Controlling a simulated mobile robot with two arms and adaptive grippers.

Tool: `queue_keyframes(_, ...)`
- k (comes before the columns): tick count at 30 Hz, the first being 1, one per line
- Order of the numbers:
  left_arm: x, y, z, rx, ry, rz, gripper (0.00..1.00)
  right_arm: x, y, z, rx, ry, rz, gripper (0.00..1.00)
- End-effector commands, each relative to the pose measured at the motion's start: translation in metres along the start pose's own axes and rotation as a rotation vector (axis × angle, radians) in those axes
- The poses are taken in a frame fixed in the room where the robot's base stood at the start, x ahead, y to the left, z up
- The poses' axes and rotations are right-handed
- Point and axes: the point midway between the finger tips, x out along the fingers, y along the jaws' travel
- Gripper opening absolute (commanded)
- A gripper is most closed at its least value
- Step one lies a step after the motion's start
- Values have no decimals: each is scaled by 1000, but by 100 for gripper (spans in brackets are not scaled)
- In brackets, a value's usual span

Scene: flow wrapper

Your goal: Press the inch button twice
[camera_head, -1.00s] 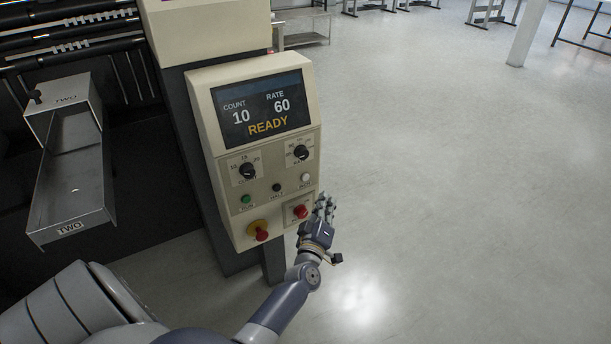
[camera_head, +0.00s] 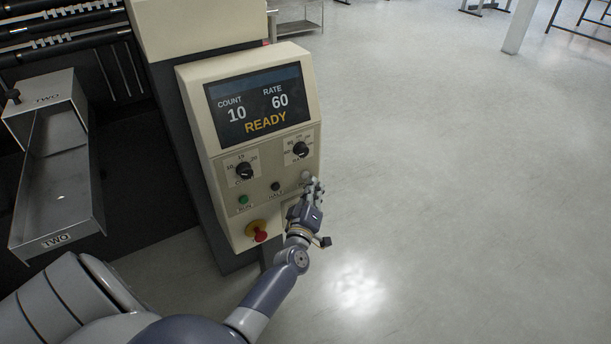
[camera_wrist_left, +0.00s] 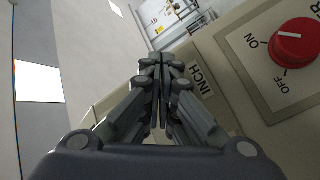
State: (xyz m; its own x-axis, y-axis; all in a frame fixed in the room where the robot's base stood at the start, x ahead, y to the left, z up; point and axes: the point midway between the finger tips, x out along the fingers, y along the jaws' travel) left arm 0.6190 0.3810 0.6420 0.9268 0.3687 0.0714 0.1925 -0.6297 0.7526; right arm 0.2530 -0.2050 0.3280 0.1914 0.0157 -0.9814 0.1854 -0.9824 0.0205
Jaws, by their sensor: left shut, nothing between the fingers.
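The beige control panel (camera_head: 232,172) has a white button (camera_head: 305,175) on its right side, partly covered by my fingertips in the head view. My left gripper (camera_head: 314,185) is shut and empty, close in front of the panel at that button. I cannot tell whether it touches. In the left wrist view, the closed fingers (camera_wrist_left: 163,68) lie beside the INCH label (camera_wrist_left: 202,80), and the button itself is hidden behind them. My right gripper is out of view.
A red ON/OFF knob (camera_wrist_left: 295,42) sits close to the fingers. The green button (camera_head: 243,199), black button (camera_head: 276,186) and red emergency stop (camera_head: 260,235) are nearby. The screen (camera_head: 258,105) reads READY, count 10, rate 60. A metal chute (camera_head: 55,190) stands left. Floor at right is clear.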

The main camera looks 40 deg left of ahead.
Motion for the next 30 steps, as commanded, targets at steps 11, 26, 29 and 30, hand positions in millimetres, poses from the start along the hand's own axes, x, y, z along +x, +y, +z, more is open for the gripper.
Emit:
queue_keyframes(11, 0, 0, 0, 0, 0, 0, 0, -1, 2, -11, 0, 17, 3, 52)
queue_keyframes(26, 0, 0, 0, 0, 0, 0, 0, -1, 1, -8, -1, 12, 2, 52)
queue_keyframes(29, 0, 0, 0, 0, 0, 0, 0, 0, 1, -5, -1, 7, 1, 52)
queue_keyframes(30, 0, 0, 0, 1, 0, 0, 0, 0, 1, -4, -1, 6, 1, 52)
